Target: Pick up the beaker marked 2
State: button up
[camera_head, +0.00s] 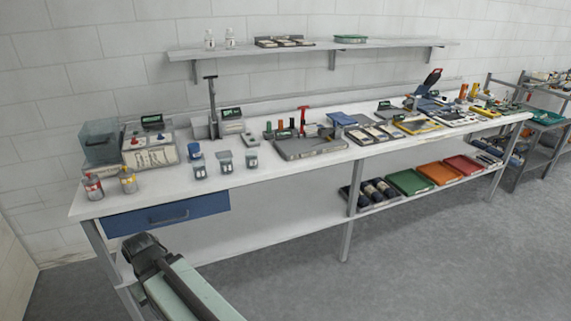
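A group of small clear beakers stands upright on the left part of the white workbench (300,166). My gripper (143,250), dark, is at the lower left, in front of and below the bench top, well apart from the beakers. Its fingers cannot be made out.
Two bottles with red (93,187) and yellow (128,180) labels stand near the left front edge. A clear tank (100,142) and a grey stand (212,108) are behind. A blue drawer (168,214) hangs under the bench. Trays and instruments fill the right side.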

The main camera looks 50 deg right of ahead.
aim_at(226, 162)
jog(key=z, duration=0.2)
jog(key=i, duration=1)
jog(key=u, duration=0.1)
